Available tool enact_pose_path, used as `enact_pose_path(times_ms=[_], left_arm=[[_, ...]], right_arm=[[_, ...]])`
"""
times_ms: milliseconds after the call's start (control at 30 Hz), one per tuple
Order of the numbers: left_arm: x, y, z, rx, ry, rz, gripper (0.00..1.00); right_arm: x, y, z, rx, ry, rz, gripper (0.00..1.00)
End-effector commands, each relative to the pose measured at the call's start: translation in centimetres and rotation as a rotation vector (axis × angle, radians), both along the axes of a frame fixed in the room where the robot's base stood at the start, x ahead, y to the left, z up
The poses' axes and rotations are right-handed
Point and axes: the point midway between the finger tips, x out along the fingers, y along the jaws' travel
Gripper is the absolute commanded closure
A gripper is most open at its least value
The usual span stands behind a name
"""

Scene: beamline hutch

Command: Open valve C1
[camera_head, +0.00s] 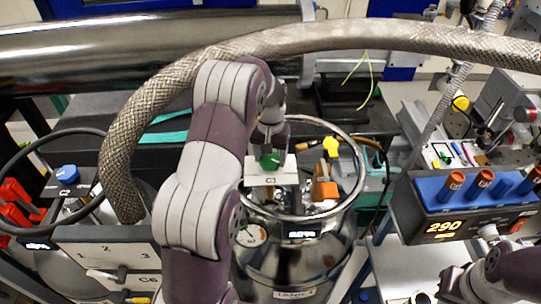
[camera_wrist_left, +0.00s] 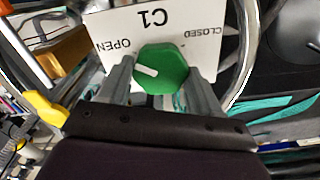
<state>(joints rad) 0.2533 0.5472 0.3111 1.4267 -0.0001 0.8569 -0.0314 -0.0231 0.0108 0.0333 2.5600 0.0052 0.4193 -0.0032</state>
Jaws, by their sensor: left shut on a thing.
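The valve C1 is a green knob (camera_head: 270,161) in front of a white plate (camera_head: 270,178) marked C1, above the steel tank. In the left wrist view the knob (camera_wrist_left: 162,68) has a white pointer mark that points left, toward the OPEN side of the plate (camera_wrist_left: 185,22); CLOSED is at the right. My left gripper (camera_wrist_left: 163,90) is shut on the knob, one finger on each side. In the head view my left arm comes down over the tank and hides part of it. Part of my right arm shows at the lower right; its jaws are not clear.
A thick braided hose (camera_head: 130,125) arches over the workspace. The tank's steel ring (camera_head: 350,190) surrounds the valve, with a yellow fitting (camera_head: 331,147) and an orange block (camera_head: 326,190) close by. A blue-topped controller reading 290 (camera_head: 443,227) stands right. A blue knob C2 (camera_head: 66,174) is left.

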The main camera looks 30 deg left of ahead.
Motion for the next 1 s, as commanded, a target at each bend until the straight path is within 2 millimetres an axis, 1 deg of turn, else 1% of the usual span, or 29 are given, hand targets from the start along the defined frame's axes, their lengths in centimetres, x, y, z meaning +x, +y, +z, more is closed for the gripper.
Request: enact_pose_path(times_ms=[200,600,633,667,700,1000], left_arm=[[0.08,0.05,0.13,0.001,-0.004,0.036,0.67],[0.08,0.04,0.14,0.001,-0.004,0.041,0.67],[0.08,0.04,0.14,0.001,-0.004,0.041,0.33],[0.08,0.04,0.14,0.001,-0.004,0.041,0.23],[0.07,0.04,0.12,0.001,-0.003,0.041,0.11],[0.05,0.02,0.13,0.000,-0.002,0.040,0.11]], right_arm=[[0.01,0.00,-0.05,0.000,0.000,0.000,1.00],[0.01,0.00,-0.05,0.000,0.000,0.000,1.00],[0.01,0.00,-0.05,0.000,0.000,0.000,1.00],[0.01,0.00,-0.05,0.000,0.000,0.000,1.00],[0.01,0.00,-0.05,0.000,0.000,0.000,1.00],[0.00,0.00,-0.18,0.000,0.000,0.000,1.00]])
